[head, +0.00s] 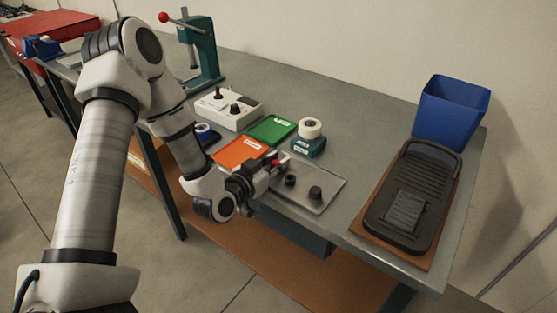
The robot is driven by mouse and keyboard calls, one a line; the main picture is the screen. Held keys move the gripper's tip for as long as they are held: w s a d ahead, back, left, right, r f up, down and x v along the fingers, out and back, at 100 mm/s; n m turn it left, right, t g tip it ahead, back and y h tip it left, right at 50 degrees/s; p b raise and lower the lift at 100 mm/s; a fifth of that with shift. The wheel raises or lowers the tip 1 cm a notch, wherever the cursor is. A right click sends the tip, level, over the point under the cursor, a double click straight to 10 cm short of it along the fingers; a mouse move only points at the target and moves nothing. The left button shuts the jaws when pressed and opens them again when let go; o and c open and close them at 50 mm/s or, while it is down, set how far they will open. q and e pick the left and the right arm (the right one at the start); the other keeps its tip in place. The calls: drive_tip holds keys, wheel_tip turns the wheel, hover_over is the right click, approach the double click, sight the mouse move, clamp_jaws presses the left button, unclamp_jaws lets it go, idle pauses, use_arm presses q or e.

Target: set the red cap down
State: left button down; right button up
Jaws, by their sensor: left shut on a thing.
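My left gripper (268,169) is low over the worktable, at the left end of a grey metal tray (322,174). It is shut on a small red thing, which I take to be the red cap (276,161); the dark fingers hide most of it. Whether the cap touches the tray or table below I cannot tell. An orange tray (229,157) lies just behind the gripper, with a green tray (265,132) behind that. My right gripper is out of view.
Two dark round parts (315,193) lie in the grey tray. A tape dispenser (310,139), a white control box (229,115) and a green press (205,55) stand behind. A black foot pedal (412,200) and blue bin (450,108) are at right. Bare tabletop lies between tray and pedal.

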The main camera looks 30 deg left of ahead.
use_arm(q)
drive_tip(key=shift+w+f, duration=0.1)
drive_tip(key=shift+w, duration=0.1)
drive_tip(key=c, duration=1.2)
unclamp_jaws()
drive_tip(key=shift+s+a, duration=0.1)
drive_tip(key=shift+s, duration=0.05)
drive_tip(key=shift+c, duration=0.2)
drive_tip(key=shift+s+r, duration=0.2)
drive_tip(key=shift+r, duration=0.05)
drive_tip(key=shift+w, duration=0.1)
drive_tip(key=shift+f, duration=0.1)
